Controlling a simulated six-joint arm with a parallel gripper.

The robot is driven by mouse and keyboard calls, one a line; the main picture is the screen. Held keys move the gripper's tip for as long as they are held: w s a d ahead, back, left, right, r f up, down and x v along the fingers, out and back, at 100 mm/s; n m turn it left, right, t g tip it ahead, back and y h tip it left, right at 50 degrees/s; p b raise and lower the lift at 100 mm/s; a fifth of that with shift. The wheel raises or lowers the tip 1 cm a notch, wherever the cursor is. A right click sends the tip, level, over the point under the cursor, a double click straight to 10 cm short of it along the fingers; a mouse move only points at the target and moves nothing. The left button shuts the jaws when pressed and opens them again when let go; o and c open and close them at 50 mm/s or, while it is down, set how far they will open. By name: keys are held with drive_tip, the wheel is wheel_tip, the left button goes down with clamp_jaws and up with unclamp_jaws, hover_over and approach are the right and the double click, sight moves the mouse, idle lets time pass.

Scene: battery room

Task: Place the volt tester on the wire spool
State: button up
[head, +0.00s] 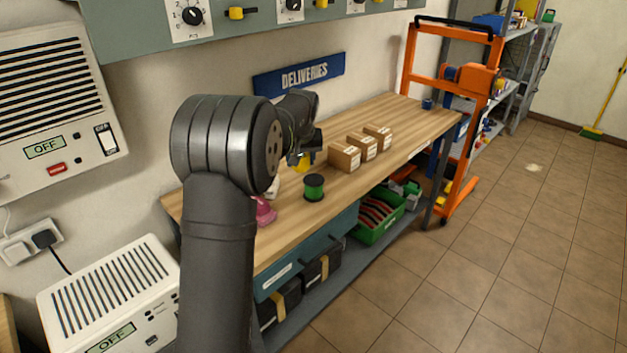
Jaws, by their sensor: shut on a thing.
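The wire spool (314,188), green with dark ends, stands upright on the wooden workbench (375,182). My gripper (301,158) is above and slightly left of the spool in the picture, pointing down. It is shut on a small yellow thing (306,164), which appears to be the volt tester. The tester is mostly hidden by the gripper, and it shows apart from the spool's top.
Several small cardboard boxes (345,156) stand in a row right of the spool. A pink object (265,211) sits left of it, partly hidden by my arm. An orange lift frame (470,80) stands beyond the bench. The bench's front right is clear.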

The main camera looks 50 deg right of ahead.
drive_tip(key=s+d+r+m, duration=0.1)
drive_tip(key=s+d+r, duration=0.2)
drive_tip(key=s+d, duration=0.6)
hover_over(314, 176)
drive_tip(key=s+a, duration=0.1)
wheel_tip(314, 176, down, 7)
drive_tip(key=shift+s+a+r, duration=0.1)
drive_tip(key=shift+a, duration=0.05)
drive_tip(key=shift+f, duration=2.1)
drive_tip(key=shift+f, duration=0.2)
drive_tip(key=o, duration=1.1)
drive_tip(key=shift+c, duration=0.2)
drive_tip(key=shift+r, duration=0.15)
